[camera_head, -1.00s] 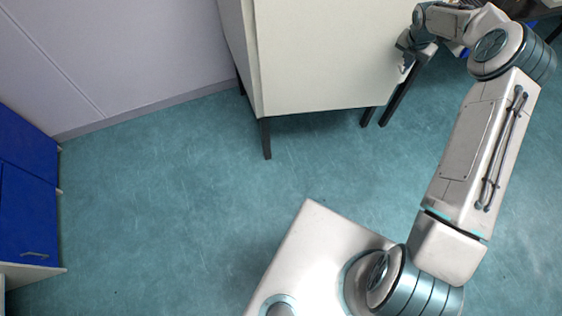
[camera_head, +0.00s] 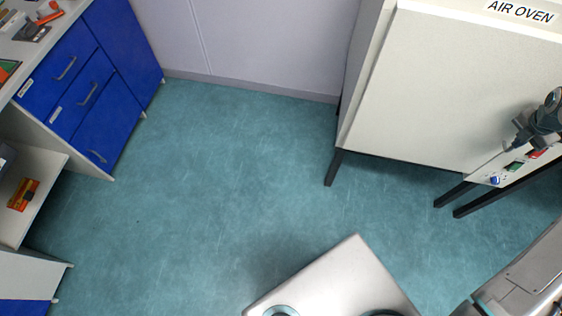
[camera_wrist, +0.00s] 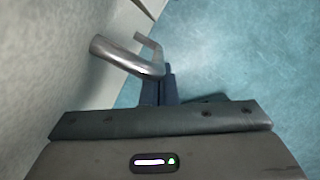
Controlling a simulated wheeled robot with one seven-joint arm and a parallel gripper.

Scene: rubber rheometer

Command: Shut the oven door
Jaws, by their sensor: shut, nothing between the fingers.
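The oven (camera_head: 530,12), labelled AIR OVEN, stands at the upper right of the head view. Its pale oven door (camera_head: 440,90) faces me as a broad panel; I cannot tell whether it is fully closed. My gripper (camera_head: 513,143) is at the door's right side, above the control buttons. In the wrist view my gripper's fingers (camera_wrist: 160,88) are shut and empty, close to the bent metal door handle (camera_wrist: 125,55). The handle stands out from the pale door surface (camera_wrist: 50,50) on the left. Whether fingers and handle touch is unclear.
Oven controls (camera_head: 515,167) sit at the lower right of the oven, above dark stand legs (camera_head: 455,194). Blue drawers (camera_head: 85,90) and a shelf (camera_head: 40,200) stand on the left. The floor (camera_head: 220,200) between is clear.

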